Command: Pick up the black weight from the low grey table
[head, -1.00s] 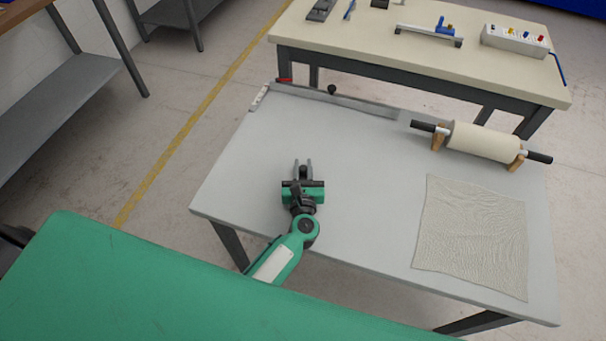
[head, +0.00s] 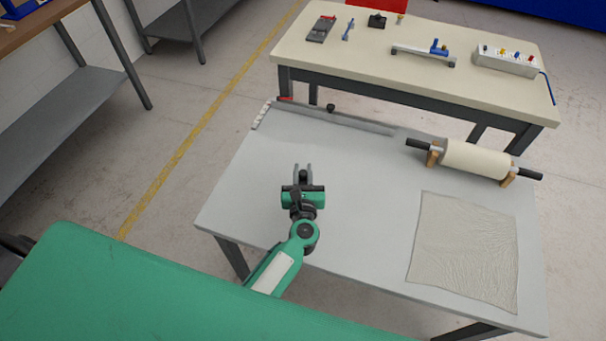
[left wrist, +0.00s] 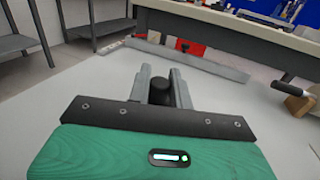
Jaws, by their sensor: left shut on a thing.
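The black weight (left wrist: 160,91) shows in the left wrist view as a dark round-topped piece between two grey fingers. In the head view it is a small dark spot (head: 303,174) between the fingertips. My left gripper (head: 303,170) is shut on it, over the left part of the low grey table (head: 350,225). The gripper hides the lower part of the weight. I cannot tell whether the weight touches the tabletop. My right gripper is not in view.
A grey bar with a black knob (head: 331,107) lies along the table's back edge. A cream roller (head: 475,158) on wooden stands is at the back right. A wrinkled cloth sheet (head: 465,250) lies front right. A cream bench (head: 385,65) with tools stands behind.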

